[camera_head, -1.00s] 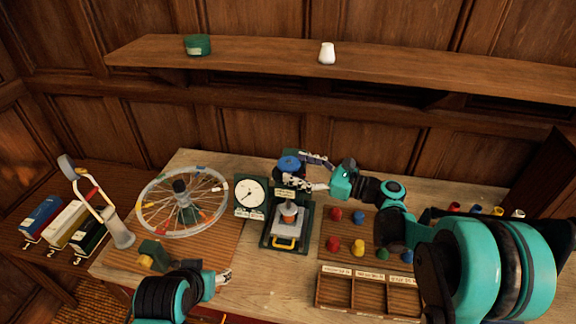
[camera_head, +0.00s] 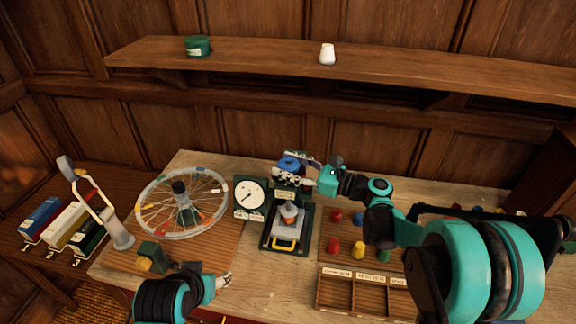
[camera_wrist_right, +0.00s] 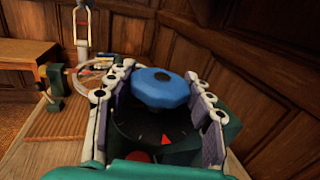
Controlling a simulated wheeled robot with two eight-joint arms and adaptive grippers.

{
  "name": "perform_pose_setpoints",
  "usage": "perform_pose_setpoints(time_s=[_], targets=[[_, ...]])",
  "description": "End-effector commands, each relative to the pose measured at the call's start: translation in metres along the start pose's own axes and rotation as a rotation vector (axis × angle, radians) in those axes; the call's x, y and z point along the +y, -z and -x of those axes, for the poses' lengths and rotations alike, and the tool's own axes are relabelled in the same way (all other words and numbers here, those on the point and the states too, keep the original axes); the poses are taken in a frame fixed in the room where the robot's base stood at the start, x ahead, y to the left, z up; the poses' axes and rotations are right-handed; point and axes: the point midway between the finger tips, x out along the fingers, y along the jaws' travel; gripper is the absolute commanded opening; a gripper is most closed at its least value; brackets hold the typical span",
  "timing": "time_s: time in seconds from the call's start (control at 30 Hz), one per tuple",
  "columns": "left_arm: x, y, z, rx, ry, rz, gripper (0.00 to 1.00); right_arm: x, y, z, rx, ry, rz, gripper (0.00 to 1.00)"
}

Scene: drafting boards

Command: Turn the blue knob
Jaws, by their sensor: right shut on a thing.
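In the right wrist view the blue knob (camera_wrist_right: 161,88) has a faceted rim and a dark centre, above a dark dial with a red pointer. My right gripper (camera_head: 292,172) is shut on the blue knob, with a finger on each side of it; the right gripper also shows in the right wrist view (camera_wrist_right: 158,108). My left gripper (camera_head: 224,280) is low at the front left, away from the knob; its jaws are too small to judge.
A white dial gauge (camera_head: 250,194) stands just left of the device. A spoked wheel (camera_head: 150,212) is further left. Several coloured pegs and a wooden compartment tray (camera_head: 318,290) lie to the right and front. A shelf (camera_head: 250,58) runs along the wall above.

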Motion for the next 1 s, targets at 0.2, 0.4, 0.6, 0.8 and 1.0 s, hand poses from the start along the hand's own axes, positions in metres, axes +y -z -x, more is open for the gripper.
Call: perform_pose_setpoints(time_s=[0.2, 0.4, 0.6, 0.8, 1.0], targets=[[0.0, -0.0002, -0.0003, 0.0, 0.0, 0.0, 0.54, 0.0011, -0.0001, -0.0005, 0.0, 0.061, 0.0, 0.23], [0.0, -0.0007, -0.0009, 0.0, 0.0, 0.0, 0.54, 0.0018, -0.0001, -0.0008, 0.0, 0.193, 0.0, 0.23], [0.0, -0.001, -0.0014, 0.0, 0.0, 0.0, 0.54, 0.0025, -0.0001, -0.0012, 0.0, 0.373, 0.0, 0.23], [0.0, -0.0015, -0.0021, 0.0, 0.0, 0.0, 0.54, 0.0025, 0.0001, -0.0018, 0.0, 0.561, 0.0, 0.23], [0.0, -0.0023, -0.0033, 0.0, 0.0, 0.0, 0.54, 0.0025, 0.0002, -0.0027, 0.0, 0.748, 0.0, 0.23]])
